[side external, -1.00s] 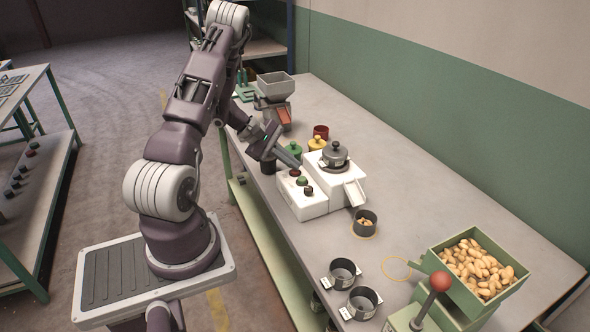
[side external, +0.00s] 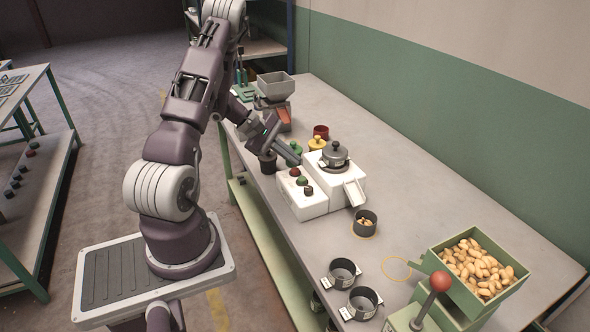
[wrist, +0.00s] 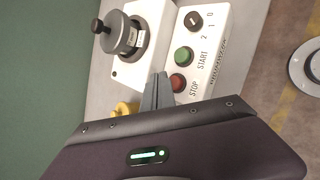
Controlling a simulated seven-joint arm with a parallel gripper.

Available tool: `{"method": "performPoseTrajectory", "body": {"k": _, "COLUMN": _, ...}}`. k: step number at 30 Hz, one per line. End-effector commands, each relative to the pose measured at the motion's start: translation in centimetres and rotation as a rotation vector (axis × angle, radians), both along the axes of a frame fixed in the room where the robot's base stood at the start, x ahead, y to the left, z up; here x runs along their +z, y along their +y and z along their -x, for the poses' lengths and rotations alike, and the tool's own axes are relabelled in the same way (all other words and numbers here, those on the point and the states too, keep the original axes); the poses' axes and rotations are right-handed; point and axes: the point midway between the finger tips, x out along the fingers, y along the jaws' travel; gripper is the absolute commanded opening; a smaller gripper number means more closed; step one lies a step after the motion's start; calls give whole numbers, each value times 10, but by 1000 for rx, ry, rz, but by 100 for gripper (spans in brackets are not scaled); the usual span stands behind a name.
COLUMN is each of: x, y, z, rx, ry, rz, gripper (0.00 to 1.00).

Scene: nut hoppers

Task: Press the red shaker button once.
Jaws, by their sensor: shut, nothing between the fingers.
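The red button (side external: 295,172) is at the far end of a white control box (side external: 304,209) on the bench. In the wrist view the red button (wrist: 179,84) is beside the word STOP, and the green button (wrist: 183,55) is beside START. My gripper (side external: 297,161) is shut and empty, tilted down, a little above the far end of the box. In the wrist view my shut fingers (wrist: 158,78) appear just left of the red button, which shows uncovered. I see no contact with the button.
A grey lidded pot (side external: 334,155) stands on the white machine with a chute, right beside the control box. A black knob (side external: 308,191) is near the green button. Yellow (side external: 317,144) and green (side external: 295,148) pots stand close behind my gripper. A hopper (side external: 275,86) stands farther back.

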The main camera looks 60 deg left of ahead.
Motion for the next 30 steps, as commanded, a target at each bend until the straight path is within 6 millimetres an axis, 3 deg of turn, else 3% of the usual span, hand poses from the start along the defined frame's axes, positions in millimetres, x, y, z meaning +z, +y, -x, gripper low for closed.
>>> {"method": "performPoseTrajectory", "body": {"k": 15, "x": 47, "y": 0, "z": 0, "rx": 1, "ry": -2, "rz": -2, "gripper": 0}}
{"method": "performPoseTrajectory", "body": {"k": 30, "x": 50, "y": 0, "z": 0, "rx": -1, "ry": 0, "rz": -1, "gripper": 0}}
